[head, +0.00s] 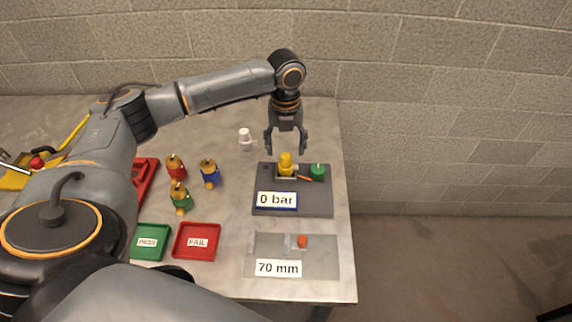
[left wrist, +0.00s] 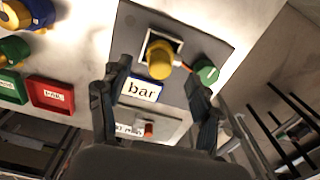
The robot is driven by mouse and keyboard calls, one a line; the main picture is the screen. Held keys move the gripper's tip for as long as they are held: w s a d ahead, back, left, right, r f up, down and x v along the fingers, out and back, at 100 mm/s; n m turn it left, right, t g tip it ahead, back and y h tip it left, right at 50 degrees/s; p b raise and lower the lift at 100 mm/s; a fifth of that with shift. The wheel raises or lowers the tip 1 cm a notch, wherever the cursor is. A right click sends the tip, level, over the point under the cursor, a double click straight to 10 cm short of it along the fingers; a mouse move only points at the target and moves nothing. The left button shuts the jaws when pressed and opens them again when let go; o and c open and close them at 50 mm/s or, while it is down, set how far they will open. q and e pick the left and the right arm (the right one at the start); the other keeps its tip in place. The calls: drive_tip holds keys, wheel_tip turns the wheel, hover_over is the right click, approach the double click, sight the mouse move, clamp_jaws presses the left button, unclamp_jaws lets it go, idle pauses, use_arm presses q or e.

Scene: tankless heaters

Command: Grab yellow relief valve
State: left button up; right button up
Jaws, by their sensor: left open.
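The yellow relief valve (head: 286,158) stands upright in a square holder on the dark grey test plate (head: 290,208), behind the "0 bar" label. In the left wrist view the yellow valve (left wrist: 160,62) appears between and beyond my fingers. My left gripper (head: 287,151) points down just above and behind the valve. Its fingers are spread, with nothing between them that I can see held. My right gripper does not show.
A green knob (head: 318,172) sits right of the valve. Red, blue and green valves (head: 209,173) stand to the left. A green PASS tray (head: 150,242), red FAIL tray (head: 197,241) and "70 mm" plate (head: 325,259) lie in front. A white fitting (head: 245,138) stands behind.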

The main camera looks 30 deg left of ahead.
sight(286, 155)
use_arm(q)
drive_tip(key=shift+f+p, duration=0.45)
drive_tip(key=shift+f, duration=0.2)
wheel_tip(286, 155, down, 4)
drive_tip(key=shift+s+d+r+p, duration=0.15)
drive_tip(key=shift+r+p, duration=0.1)
drive_tip(key=shift+p, duration=0.35)
drive_tip(key=shift+f, duration=0.4)
drive_tip(key=c, duration=1.3)
drive_tip(key=shift+r, duration=0.1)
clamp_jaws()
